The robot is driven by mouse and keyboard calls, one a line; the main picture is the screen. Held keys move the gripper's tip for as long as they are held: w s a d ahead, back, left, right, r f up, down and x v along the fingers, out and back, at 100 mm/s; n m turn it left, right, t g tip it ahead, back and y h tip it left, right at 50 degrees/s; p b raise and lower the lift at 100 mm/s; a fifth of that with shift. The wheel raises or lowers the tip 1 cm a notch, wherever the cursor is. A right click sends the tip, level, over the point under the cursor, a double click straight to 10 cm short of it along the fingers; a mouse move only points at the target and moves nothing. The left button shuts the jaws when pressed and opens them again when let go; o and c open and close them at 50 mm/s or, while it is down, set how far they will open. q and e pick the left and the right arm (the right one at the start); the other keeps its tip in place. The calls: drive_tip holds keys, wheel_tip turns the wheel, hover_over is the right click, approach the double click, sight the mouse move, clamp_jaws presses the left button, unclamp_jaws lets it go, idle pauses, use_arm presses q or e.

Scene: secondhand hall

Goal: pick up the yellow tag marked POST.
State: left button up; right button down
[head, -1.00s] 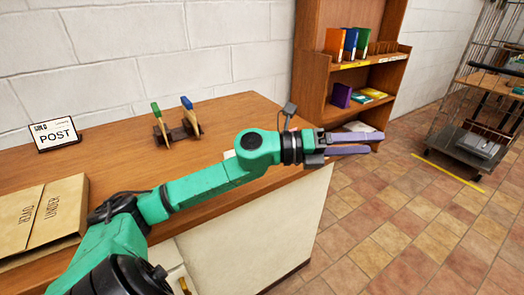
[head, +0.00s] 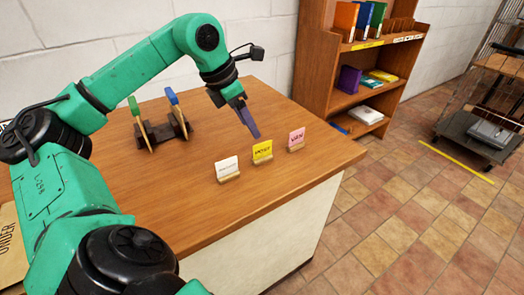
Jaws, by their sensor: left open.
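The yellow tag marked POST (head: 262,150) stands upright in a small wooden holder on the counter, between a white tag (head: 227,167) on its left and a pink tag marked VAN (head: 296,138) on its right. My left gripper (head: 253,134) hangs over the counter just behind and above the yellow tag, with its purple fingers pointing down. It is open and appears empty; the fingers overlap in this view. It seems apart from the tag, though the exact gap is hard to judge. My right gripper is not in view.
A dark rack with a green-topped and a blue-topped paddle (head: 160,125) stands on the counter (head: 200,220) behind the tags. A wooden shelf (head: 309,60) with folders stands behind the counter's right end. A wire cart (head: 470,135) is at the far right.

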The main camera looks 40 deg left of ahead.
sight(269, 155)
use_arm(q)
drive_tip(key=x, duration=0.4)
drive_tip(key=shift+d+f, duration=0.15)
drive_tip(key=shift+d, duration=0.25)
drive_tip(key=x, duration=0.3)
drive_tip(key=p+x, duration=0.1)
drive_tip(key=x, duration=0.2)
drive_tip(key=shift+w+f, duration=0.25)
drive_tip(key=shift+w, duration=0.1)
drive_tip(key=shift+w+f, duration=0.1)
drive_tip(key=shift+f, duration=0.1)
clamp_jaws()
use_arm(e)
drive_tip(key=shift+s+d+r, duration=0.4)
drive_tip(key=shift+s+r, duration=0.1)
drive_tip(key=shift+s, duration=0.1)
